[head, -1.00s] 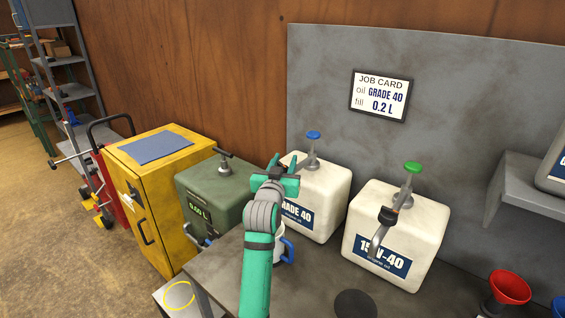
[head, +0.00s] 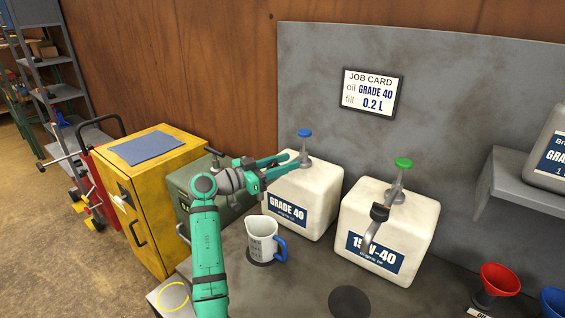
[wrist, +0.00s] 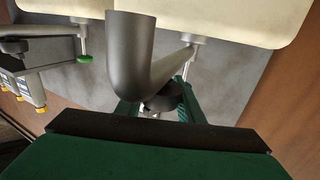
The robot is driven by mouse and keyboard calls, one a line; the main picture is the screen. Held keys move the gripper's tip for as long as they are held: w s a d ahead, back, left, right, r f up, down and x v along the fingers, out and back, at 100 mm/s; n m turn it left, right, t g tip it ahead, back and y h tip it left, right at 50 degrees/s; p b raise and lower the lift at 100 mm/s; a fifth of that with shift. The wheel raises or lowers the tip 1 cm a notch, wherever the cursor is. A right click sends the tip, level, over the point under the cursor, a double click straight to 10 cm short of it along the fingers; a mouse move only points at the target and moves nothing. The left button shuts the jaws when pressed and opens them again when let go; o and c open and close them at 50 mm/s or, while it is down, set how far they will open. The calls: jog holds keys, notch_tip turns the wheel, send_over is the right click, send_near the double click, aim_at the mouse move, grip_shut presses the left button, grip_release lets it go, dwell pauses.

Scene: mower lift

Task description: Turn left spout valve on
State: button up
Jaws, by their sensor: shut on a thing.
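The left spout (wrist: 130,55) is on the white GRADE 40 container (head: 322,196), which has a blue cap (head: 304,133). In the wrist view the spout is a grey bent pipe close to the camera, with a round black valve knob (wrist: 166,97) beside it. My gripper (wrist: 158,106) has its fingers on either side of this knob and is shut on it. In the head view my gripper (head: 296,160) reaches in from the left at the top of the container, and its fingers hide most of the spout and knob.
A white measuring jug (head: 262,236) with a blue handle stands on a dark disc below my gripper. The 15W-40 container (head: 412,222), with a green cap and its own spout, is to the right. A green container (head: 180,188) is behind my arm. A red funnel (head: 500,279) is at the right.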

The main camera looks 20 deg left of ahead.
jog(key=m+g+h, duration=0.2)
jog(key=g, duration=0.1)
jog(key=s+d+m+g+h, duration=0.1)
jog(key=m+g+h, duration=0.1)
jog(key=shift+f, duration=0.1)
jog(key=shift+s+f+m+g+h, duration=0.15)
jog(key=shift+m+g+h, duration=0.2)
jog(key=shift+g, duration=0.25)
jog(key=o, duration=1.1)
jog(key=shift+c, duration=0.2)
jog(key=v, duration=1)
jog(key=shift+s+a, duration=0.15)
jog(key=shift+a, duration=0.2)
